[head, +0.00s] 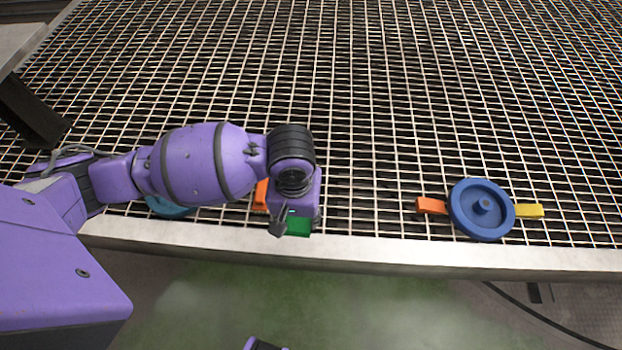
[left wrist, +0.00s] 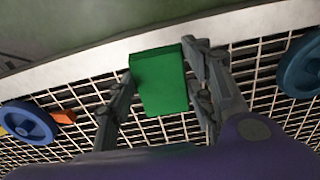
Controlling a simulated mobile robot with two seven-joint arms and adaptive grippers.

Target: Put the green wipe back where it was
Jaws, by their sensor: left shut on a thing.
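The green wipe (head: 298,227) is a flat green block at the near edge of the metal grid. My left gripper (head: 297,221) is over it and hides much of it in the head view. In the left wrist view the green wipe (left wrist: 162,82) lies between the two fingers of my left gripper (left wrist: 161,65), which is shut on it. The wipe overlaps the pale edge rail and the grid there. I cannot tell whether it touches the grid. My right gripper is not in view.
A blue wheel (head: 482,208) lies on the grid (head: 400,110) at right, with an orange piece (head: 431,205) and a yellow piece (head: 529,211) beside it. Another orange piece (head: 261,195) and a teal-blue disc (head: 170,208) are partly hidden by my left arm. The far grid is clear.

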